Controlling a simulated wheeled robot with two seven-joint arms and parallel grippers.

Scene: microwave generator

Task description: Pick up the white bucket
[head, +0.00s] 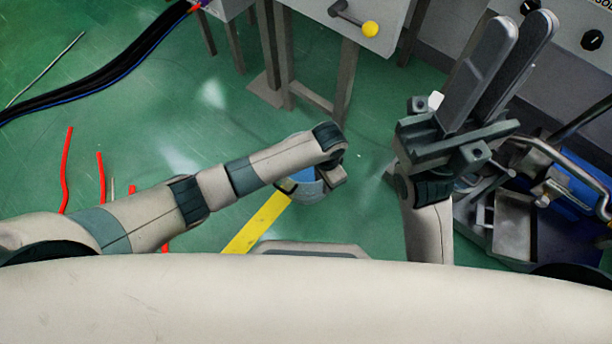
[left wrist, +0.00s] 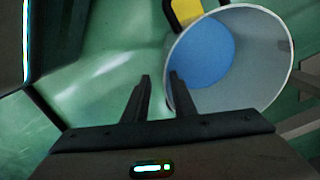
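The white bucket (head: 306,188) stands on the green floor, partly hidden behind my left wrist in the head view. In the left wrist view, the bucket (left wrist: 262,88) is open at the top, with blue inside. My left gripper (left wrist: 160,76) is open with a narrow gap. Its right finger overlaps the bucket's near left rim, and its left finger is outside the bucket. I cannot tell whether either finger touches the wall. My right gripper (head: 522,24) points up, away from the bucket, its two fingers slightly apart and empty.
A yellow floor strip (head: 257,222) runs beside the bucket. A metal-legged stand (head: 346,80) with a yellow knob is behind it. A cart with metal rails (head: 515,222) is at the right. Black cables (head: 110,72) and red strips (head: 67,170) lie at the left.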

